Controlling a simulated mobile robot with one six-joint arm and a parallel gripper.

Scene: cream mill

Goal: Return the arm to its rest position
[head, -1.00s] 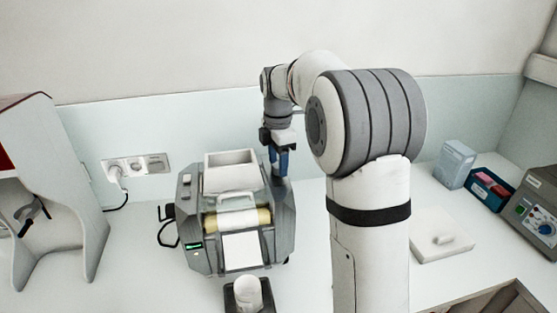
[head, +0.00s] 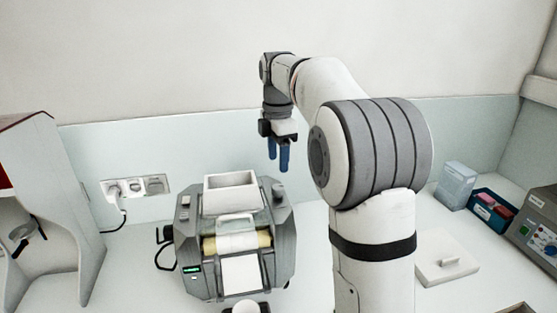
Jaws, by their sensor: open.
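My gripper (head: 279,168) hangs from the end of my arm in the head view, fingers pointing down. Its two blue fingers are apart with a gap between them, and nothing shows between them. It is above and behind the right side of the grey mill (head: 236,245), near the back wall, and appears clear of it. The mill has a white open hopper (head: 231,191) on top, a pale roller at the front and a small lit green display.
A white jar (head: 245,306) stands before the mill, cut by the frame edge. A white stand (head: 45,200) is at left, by a wall socket (head: 135,188). At right are a pale blue box (head: 455,185), a dark blue tray (head: 481,208), a grey device (head: 535,225) and a white slab (head: 432,270).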

